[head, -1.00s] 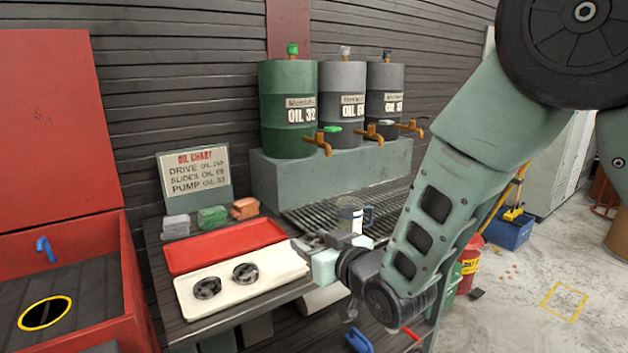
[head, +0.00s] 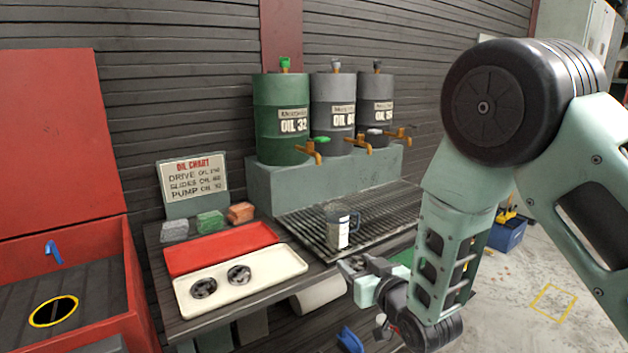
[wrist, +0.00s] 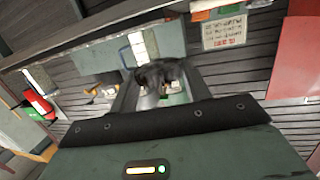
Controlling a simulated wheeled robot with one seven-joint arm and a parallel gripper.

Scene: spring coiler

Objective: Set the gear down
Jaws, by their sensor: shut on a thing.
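My gripper (head: 348,268) is in front of the drip grate, to the right of the cream tray (head: 290,270). In the wrist view it is shut on a dark round gear (wrist: 160,73), held between the fingertips. In the head view the held gear is too small to make out. Two dark gears, a left one (head: 204,287) and a right one (head: 239,275), lie flat in the cream tray, apart from my gripper.
A clear jug with a white label (head: 343,233) stands on the drip grate (head: 376,226), just behind my gripper. A red tray (head: 220,249) lies behind the cream one. Oil drums (head: 281,120) stand at the back. An open red bin (head: 100,285) is at left.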

